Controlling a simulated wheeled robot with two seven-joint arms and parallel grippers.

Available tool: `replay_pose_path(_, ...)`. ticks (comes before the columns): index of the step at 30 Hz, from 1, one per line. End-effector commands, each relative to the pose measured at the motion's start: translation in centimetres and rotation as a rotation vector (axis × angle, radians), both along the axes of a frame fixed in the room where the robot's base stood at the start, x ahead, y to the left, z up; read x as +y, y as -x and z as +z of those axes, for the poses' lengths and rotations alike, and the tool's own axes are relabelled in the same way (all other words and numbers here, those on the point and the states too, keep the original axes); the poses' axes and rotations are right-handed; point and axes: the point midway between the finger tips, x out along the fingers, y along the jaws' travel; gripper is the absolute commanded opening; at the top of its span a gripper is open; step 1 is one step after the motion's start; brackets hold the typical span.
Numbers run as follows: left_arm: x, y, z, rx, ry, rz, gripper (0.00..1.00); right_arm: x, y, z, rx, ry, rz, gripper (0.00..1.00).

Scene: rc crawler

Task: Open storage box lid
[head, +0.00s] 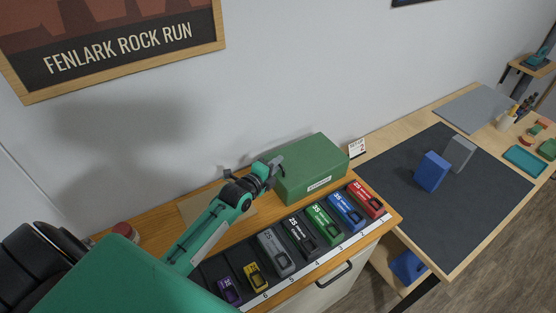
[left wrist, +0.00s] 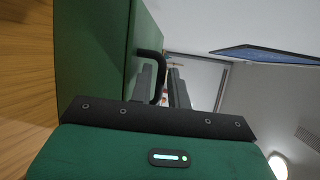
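The green storage box (head: 312,165) stands against the wall on the wooden cabinet top, with a white label on its front. Its lid looks shut. My left gripper (head: 274,172) is at the box's left end. In the left wrist view the box (left wrist: 92,60) fills the left side, and a bent black handle (left wrist: 150,54) stands out from it. My left gripper's fingers (left wrist: 162,88) are apart, with the handle's bar reaching between them. I cannot tell whether they touch it. My right gripper is in neither view.
A row of several coloured battery packs (head: 300,236) lies in front of the box along the cabinet edge. A small sign card (head: 357,148) stands right of the box. Further right, a workbench has a dark mat (head: 400,190) with a blue block (head: 431,172) and a grey block (head: 458,154).

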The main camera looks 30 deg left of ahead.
Motion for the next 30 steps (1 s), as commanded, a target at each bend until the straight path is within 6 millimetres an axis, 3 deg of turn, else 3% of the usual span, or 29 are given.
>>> replay_pose_path(4,-0.1,-1.1,-0.1,-0.001,0.001,0.0,0.18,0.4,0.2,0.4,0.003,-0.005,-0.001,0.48)
replay_pose_path(14,-0.2,-1.4,-0.3,0.0,-0.001,0.0,0.18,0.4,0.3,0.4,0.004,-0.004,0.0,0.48)
replay_pose_path(18,-0.2,-1.3,-0.3,0.0,0.0,0.0,0.0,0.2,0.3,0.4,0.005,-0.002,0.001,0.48)
replay_pose_path(30,-0.2,-2.1,0.2,-0.002,0.0,0.0,0.0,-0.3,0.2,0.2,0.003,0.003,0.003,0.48)
